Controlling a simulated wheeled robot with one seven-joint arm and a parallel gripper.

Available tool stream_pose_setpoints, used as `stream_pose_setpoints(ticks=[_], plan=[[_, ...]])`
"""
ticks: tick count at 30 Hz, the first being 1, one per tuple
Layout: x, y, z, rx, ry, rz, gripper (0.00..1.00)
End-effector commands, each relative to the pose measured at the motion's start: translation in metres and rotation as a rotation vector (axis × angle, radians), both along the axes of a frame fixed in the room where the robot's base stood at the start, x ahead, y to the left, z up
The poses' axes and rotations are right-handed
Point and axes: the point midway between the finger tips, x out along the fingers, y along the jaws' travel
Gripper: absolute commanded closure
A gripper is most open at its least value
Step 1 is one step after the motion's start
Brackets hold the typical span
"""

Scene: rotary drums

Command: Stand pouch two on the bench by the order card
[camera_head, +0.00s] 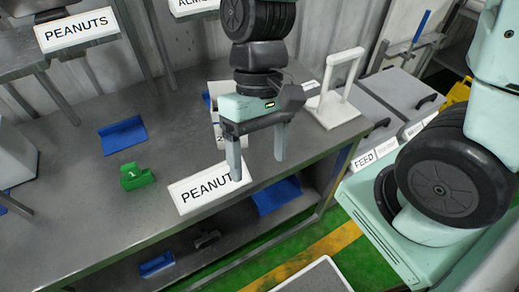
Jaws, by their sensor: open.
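A white card reading "PEANUT", its end hidden by a finger, stands at the bench's front edge; this looks like the order card (195,194). My gripper (258,168) is open, pointing down, with its left finger in front of the card's right end. Nothing shows between the fingers. Behind the gripper, a white item marked "2" (217,137) is partly hidden; I cannot tell whether it is pouch two or a label. A green piece marked "1" (136,177) sits on the bench (90,215), left of the card.
A blue tray (122,135) lies on the bench behind the green piece. A white stand (337,95) is at the bench's right end. Another PEANUTS sign (76,30) hangs at upper left. Blue bins (276,195) are on the lower shelf. The bench's left front is clear.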

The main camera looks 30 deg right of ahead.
Motion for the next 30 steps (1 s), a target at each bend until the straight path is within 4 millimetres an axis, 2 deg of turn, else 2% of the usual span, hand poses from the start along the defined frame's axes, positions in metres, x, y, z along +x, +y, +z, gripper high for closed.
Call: stream_pose_setpoints(ticks=[1,3,9,30], plan=[[-0.008,0.004,0.008,-0.017,-0.098,0.117,0.24],[-0.014,0.006,0.015,-0.035,-0.208,0.245,0.24],[-0.022,0.012,0.029,-0.047,-0.386,0.449,0.24],[-0.022,0.013,0.031,-0.047,-0.406,0.469,0.24]])
